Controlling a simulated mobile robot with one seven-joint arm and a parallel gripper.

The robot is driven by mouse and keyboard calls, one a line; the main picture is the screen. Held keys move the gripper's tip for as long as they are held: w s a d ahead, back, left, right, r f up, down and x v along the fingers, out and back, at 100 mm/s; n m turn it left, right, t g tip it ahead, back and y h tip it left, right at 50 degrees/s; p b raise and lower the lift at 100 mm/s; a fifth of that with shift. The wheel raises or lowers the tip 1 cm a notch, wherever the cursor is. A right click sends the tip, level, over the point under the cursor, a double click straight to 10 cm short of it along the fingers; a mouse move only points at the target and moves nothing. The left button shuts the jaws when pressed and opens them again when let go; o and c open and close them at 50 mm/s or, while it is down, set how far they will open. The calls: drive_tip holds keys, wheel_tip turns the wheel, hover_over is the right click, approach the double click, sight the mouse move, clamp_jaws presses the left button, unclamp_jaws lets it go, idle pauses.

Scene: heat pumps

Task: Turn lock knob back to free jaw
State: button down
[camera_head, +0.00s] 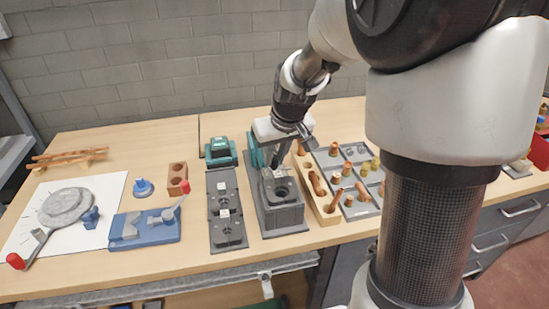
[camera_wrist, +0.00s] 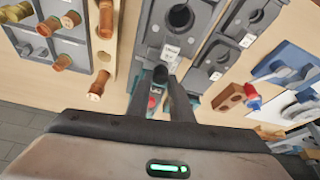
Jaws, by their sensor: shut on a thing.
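The grey fixture (camera_head: 283,218) with a teal rear part stands upright near the middle of the bench. It also shows in the wrist view (camera_wrist: 148,52), with a round dark hole and a small white label on its top. My gripper (camera_head: 273,160) is low over the rear of this fixture. In the wrist view my gripper (camera_wrist: 159,78) has its two dark fingers close together around a small dark round knob (camera_wrist: 160,73), and is shut on it. The fingers hide part of the knob and the teal part behind it. I cannot tell the jaw's position.
A twin grey fixture (camera_head: 228,234) stands close on the left. A wooden peg rack (camera_head: 329,217) and a grey peg tray (camera_head: 351,214) stand close on the right. Further left are a blue vise-like block (camera_head: 150,236) and a brown two-hole block (camera_head: 177,179).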

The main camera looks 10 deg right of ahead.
drive_tip(key=shift+n, duration=0.6)
drive_tip(key=c, duration=1.9)
unclamp_jaws()
drive_tip(key=shift+o, duration=0.2)
drive_tip(key=shift+r, duration=0.1)
drive_tip(key=p+v, duration=0.1)
drive_tip(key=v, duration=1.6)
drive_tip(key=shift+d, duration=0.35)
drive_tip(key=shift+r, duration=0.25)
drive_tip(key=s+a+r+m+p, duration=0.1)
drive_tip(key=s+p, duration=0.3)
drive_tip(key=s, duration=0.5)
drive_tip(key=s+a+r+m+t+p, duration=0.1)
drive_tip(key=s+r+p, duration=0.3)
drive_tip(key=s, duration=0.5)
drive_tip(key=shift+m+h+p, duration=0.4)
drive_tip(key=shift+m+p, duration=0.15)
drive_tip(key=shift+m, duration=0.05)
